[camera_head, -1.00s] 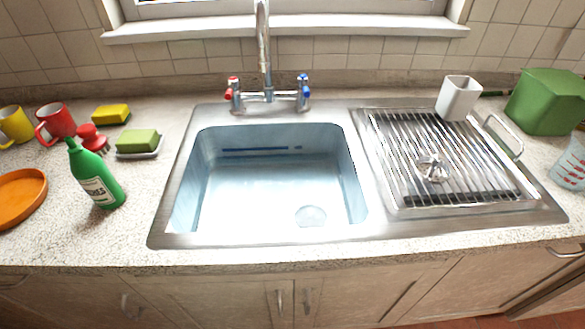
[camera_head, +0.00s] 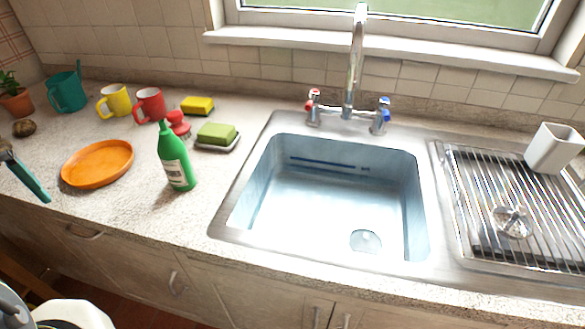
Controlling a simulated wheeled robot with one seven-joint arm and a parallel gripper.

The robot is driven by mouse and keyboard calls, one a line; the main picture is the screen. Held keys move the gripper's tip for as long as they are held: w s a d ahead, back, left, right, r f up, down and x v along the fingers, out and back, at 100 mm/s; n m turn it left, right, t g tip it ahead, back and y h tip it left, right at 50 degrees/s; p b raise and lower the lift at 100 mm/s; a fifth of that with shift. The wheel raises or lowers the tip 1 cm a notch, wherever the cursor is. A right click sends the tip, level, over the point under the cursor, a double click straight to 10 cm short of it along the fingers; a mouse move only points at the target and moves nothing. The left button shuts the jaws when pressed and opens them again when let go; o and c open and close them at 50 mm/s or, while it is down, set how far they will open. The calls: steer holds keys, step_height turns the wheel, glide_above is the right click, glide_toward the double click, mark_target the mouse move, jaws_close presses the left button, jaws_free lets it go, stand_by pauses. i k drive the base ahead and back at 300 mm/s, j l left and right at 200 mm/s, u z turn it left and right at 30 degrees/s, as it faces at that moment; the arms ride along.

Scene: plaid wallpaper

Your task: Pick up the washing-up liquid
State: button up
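The washing-up liquid (camera_head: 177,160) is a green squeeze bottle with a white label. It stands upright on the speckled worktop, left of the sink and near the front edge. Nothing holds it, and it is in plain view. My gripper is not in view. A white and grey rounded part, possibly of my own body, shows at the bottom left corner.
An orange plate (camera_head: 97,164) lies left of the bottle. A red brush (camera_head: 179,124) and green sponge (camera_head: 217,134) on a dish stand close behind it. Red mug (camera_head: 149,105) and yellow mug (camera_head: 115,101) stand farther back. The sink (camera_head: 240,206) is right.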

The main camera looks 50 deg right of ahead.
mark_target(174, 156)
steer(key=k+l+u, duration=0.15)
steer(key=u, duration=0.2)
steer(key=k+u, duration=0.75)
